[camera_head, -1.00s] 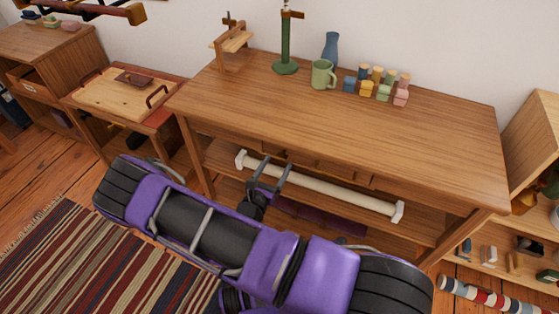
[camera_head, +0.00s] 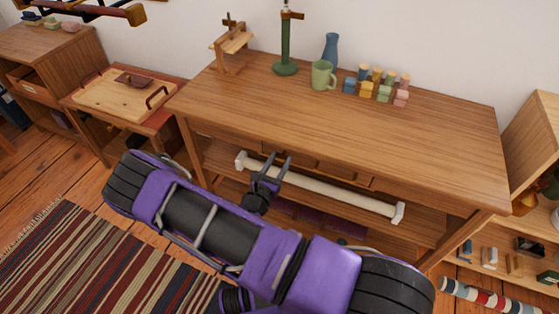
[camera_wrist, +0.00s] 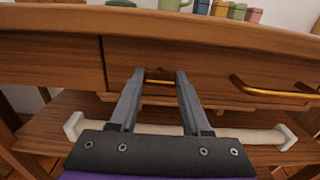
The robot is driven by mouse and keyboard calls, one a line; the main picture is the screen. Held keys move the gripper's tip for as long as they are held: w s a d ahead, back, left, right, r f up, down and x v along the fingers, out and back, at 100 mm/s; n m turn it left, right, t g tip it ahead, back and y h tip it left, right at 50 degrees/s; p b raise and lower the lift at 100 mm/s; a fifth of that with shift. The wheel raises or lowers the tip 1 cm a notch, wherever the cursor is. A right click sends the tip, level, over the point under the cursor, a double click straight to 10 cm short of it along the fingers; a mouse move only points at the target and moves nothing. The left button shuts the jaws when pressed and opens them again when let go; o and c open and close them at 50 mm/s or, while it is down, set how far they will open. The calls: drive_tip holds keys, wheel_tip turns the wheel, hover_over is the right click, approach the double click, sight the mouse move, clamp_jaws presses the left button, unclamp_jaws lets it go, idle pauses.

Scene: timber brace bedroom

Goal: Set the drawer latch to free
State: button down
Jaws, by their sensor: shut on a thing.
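The desk's wooden drawer front (camera_wrist: 215,62) fills the upper part of the wrist view, under the tabletop edge. A small brass-coloured piece with darker wood, seemingly the drawer latch (camera_wrist: 159,79), shows low on the front. My gripper (camera_wrist: 160,75) reaches to it with one grey finger on each side, shut on it with the fingers apart by its width. In the head view my gripper (camera_head: 274,165) is under the desk's front edge, and the latch is too small and hidden to make out. Its setting cannot be told.
A brass bar handle (camera_wrist: 272,92) lies right of my gripper. The desktop (camera_head: 330,120) holds a green mug (camera_head: 322,74), a blue vase (camera_head: 331,50) and several coloured blocks.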

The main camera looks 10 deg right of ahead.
drive_tip(key=shift+n, duration=0.4)
drive_tip(key=n+p, duration=0.1)
drive_tip(key=n, duration=0.2)
drive_tip(key=shift+r, duration=0.1)
drive_tip(key=n+p, duration=0.1)
drive_tip(key=n, duration=0.4)
drive_tip(key=shift+a, duration=0.1)
drive_tip(key=n, duration=0.4)
drive_tip(key=shift+w+n+p, duration=0.1)
drive_tip(key=shift+n+p, duration=0.2)
drive_tip(key=shift+n, duration=0.1)
drive_tip(key=n, duration=0.4)
drive_tip(key=shift+f, duration=0.2)
drive_tip(key=shift+n, duration=0.3)
drive_tip(key=shift+c, duration=1.8)
unclamp_jaws()
